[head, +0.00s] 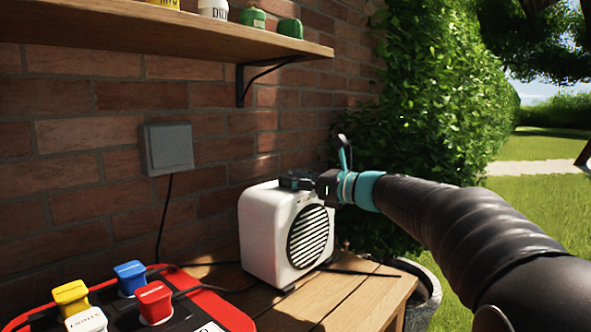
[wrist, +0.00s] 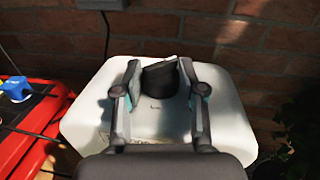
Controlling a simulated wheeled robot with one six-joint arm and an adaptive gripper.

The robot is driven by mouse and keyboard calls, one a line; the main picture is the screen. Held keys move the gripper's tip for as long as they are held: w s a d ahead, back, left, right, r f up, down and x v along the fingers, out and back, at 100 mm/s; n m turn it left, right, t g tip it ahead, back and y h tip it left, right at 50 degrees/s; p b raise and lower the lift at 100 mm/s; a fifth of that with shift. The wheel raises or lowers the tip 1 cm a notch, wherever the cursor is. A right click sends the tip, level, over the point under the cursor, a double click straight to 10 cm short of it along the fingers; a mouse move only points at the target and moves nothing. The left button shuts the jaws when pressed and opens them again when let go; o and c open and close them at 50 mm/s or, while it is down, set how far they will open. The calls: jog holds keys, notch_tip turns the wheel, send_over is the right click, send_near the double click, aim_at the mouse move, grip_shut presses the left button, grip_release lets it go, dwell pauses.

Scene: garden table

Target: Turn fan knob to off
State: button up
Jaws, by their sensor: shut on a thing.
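The white fan (head: 262,232) stands on the wooden table, its dark round grille (head: 310,237) facing right and front in the head view. My gripper (head: 297,181) reaches in from the right over the fan's top. In the wrist view, the fan's white top (wrist: 85,115) fills the middle. The dark fan knob (wrist: 160,80) sits between the two fingers of my gripper (wrist: 160,77), which are shut on it. Faint markings show on the top below the knob, but I cannot read them or tell the knob's setting.
A red power strip (head: 225,312) with yellow, blue, white and red plugs (head: 155,302) lies left of the fan. A cable runs up to a grey wall box (head: 168,148). A wooden shelf (head: 150,40) overhangs the brick wall. The wooden table (head: 345,300) has bare room at front right.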

jog(key=shift+w+f+n+g+y+p, duration=0.15)
jog(key=shift+n+g+y+p, duration=0.65)
jog(key=shift+n+g, duration=0.65)
jog(key=shift+g, duration=0.55)
jog(key=o, duration=1.1)
jog(key=shift+f, duration=0.1)
jog(key=shift+o, duration=0.2)
jog(key=shift+d, duration=0.2)
jog(key=v, duration=1.1)
jog(key=shift+d, duration=0.3)
